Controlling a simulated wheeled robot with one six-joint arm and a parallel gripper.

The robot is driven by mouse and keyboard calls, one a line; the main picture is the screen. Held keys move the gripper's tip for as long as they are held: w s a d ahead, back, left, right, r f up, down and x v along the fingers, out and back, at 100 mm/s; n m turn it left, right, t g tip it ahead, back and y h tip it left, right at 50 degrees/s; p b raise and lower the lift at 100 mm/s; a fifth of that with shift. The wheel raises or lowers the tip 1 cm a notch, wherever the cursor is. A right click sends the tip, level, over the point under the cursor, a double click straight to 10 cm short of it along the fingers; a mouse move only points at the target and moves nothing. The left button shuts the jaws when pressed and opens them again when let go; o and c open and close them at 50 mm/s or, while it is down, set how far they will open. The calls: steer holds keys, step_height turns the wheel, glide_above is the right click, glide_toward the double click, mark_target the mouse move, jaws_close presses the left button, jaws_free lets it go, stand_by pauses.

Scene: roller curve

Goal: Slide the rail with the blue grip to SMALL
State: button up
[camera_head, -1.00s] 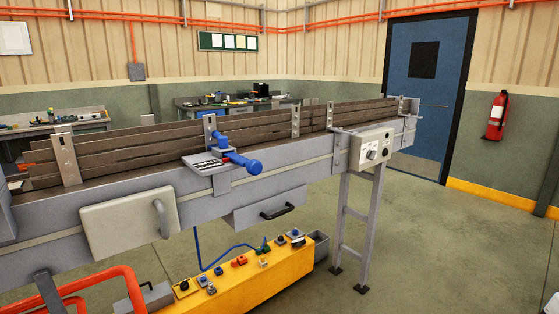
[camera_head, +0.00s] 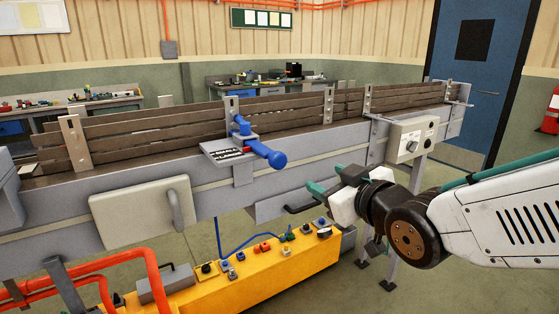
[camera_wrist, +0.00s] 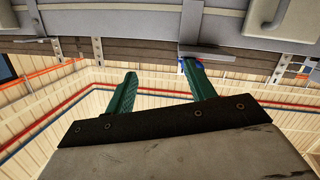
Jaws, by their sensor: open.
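The blue grip (camera_head: 264,154) sticks out from the front of the conveyor, below a metal bracket at the rail (camera_head: 180,118) of dark slats. A small scale plate (camera_head: 229,150) with dark marks and a red mark lies beside the grip; its words are too small to read. My gripper (camera_head: 326,177) has two green fingers. It is apart and empty, to the right of the blue grip and a little lower in the head view. In the wrist view my open gripper (camera_wrist: 160,82) shows spread fingers, with a bit of blue just behind the right fingertip.
A grey box with knobs (camera_head: 412,138) is mounted on the conveyor front at the right. A light panel with a handle (camera_head: 140,215) hangs at the left. A yellow control console (camera_head: 235,275) and orange tubing (camera_head: 150,270) are below. Open floor lies at the right.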

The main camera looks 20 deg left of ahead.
mark_target(281, 163)
steer(key=a+y, duration=0.1)
steer(key=a, duration=0.2)
steer(key=w+a+r+n+y, duration=0.1)
steer(key=a, duration=0.3)
steer(key=w+a, duration=0.1)
steer(key=a, duration=0.3)
steer(key=shift+w+r+n+y, duration=0.2)
steer(key=shift+n+y, duration=0.2)
steer(key=shift+w+a, duration=0.2)
steer(key=shift+w, duration=0.05)
